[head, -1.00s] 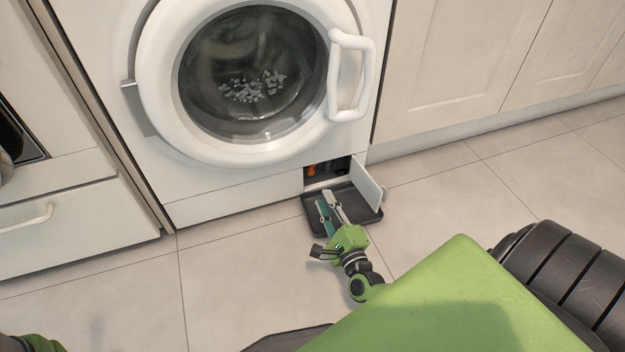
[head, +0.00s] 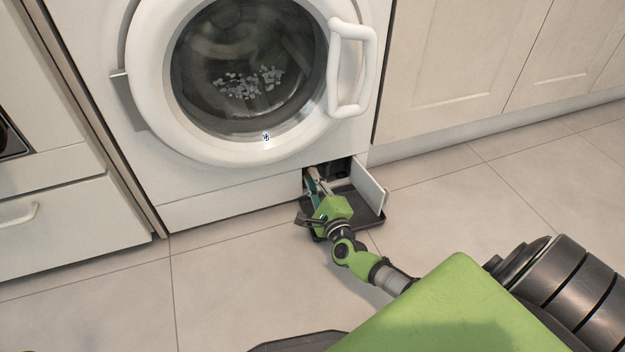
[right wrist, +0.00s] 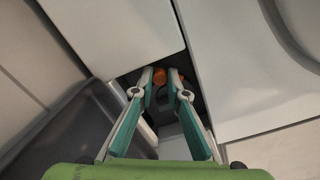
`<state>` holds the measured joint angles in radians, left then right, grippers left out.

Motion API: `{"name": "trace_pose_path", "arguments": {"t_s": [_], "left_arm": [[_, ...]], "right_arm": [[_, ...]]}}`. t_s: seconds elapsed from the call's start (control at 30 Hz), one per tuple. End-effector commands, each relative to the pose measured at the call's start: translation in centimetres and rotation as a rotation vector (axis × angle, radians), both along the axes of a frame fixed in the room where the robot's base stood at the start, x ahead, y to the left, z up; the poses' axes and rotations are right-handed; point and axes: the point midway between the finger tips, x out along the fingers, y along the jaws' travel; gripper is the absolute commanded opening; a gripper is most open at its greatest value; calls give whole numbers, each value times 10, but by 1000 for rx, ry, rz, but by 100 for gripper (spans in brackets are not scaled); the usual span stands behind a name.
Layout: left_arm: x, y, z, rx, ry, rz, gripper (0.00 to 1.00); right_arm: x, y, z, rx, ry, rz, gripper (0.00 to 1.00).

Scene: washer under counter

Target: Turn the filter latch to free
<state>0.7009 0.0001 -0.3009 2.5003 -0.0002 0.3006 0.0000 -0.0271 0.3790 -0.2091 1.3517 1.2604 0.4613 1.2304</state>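The filter latch (right wrist: 160,77) shows in the right wrist view as a small orange part inside the dark filter opening (right wrist: 157,99). The fingertips partly cover it, and its turn angle cannot be read. My right gripper (right wrist: 160,73) is open, with a narrow gap between its fingertips. The tips appear to reach into the opening, close to the orange part; I cannot tell whether they touch it. In the head view my right gripper (head: 310,176) points into the opening low on the washer, and the latch is hidden there. My left gripper is out of view.
The small white flap (head: 369,187) stands open to the right of the opening. A black tray (head: 371,217) lies on the floor below it. The washer's round door (head: 160,105) is shut above. The tiled floor (head: 230,280) to the left is clear.

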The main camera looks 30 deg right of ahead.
Motion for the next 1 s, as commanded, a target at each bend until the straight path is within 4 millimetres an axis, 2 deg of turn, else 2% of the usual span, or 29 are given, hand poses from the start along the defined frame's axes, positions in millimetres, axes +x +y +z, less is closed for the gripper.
{"name": "trace_pose_path", "arguments": {"t_s": [0.47,1.0], "left_arm": [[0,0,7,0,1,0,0],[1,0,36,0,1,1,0]], "right_arm": [[0,1,1,-63,17,0,0],[-1,1,1,-456,112,0,0]]}}
